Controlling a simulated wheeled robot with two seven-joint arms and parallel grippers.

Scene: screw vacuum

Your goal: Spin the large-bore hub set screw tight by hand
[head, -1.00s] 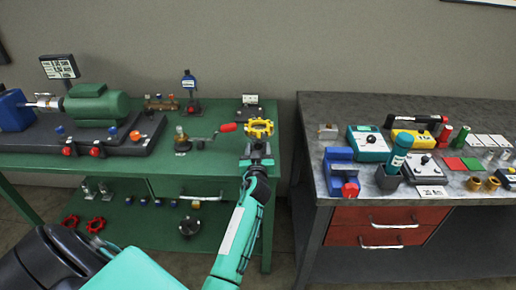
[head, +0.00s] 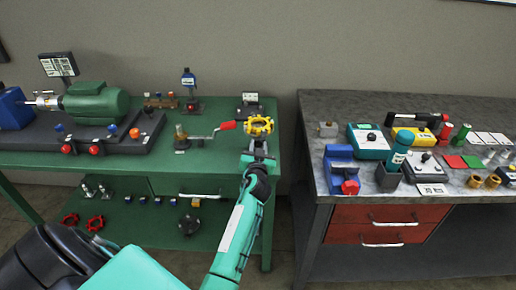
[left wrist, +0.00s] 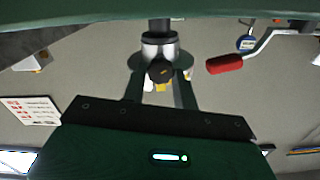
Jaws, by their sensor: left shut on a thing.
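A yellow lobed ring (head: 259,126) stands at the right end of the green bench, just beyond my left gripper (head: 258,149). In the left wrist view, which looks upside down, a grey round hub (left wrist: 160,46) sits on a dark post. A dark knob-headed set screw (left wrist: 160,71) faces the camera from the hub. My left gripper's fingers (left wrist: 160,82) lie on either side of the screw head, shut on it. Yellow bits show behind the screw head. The screw's thread is hidden. My right gripper is not in view.
A crank with a red handle (head: 227,125) lies close left of the ring; its red end is also near the fingers in the wrist view (left wrist: 224,64). A green motor (head: 97,104) stands farther left. A grey bench (head: 290,98) with several tools stands right, across a gap.

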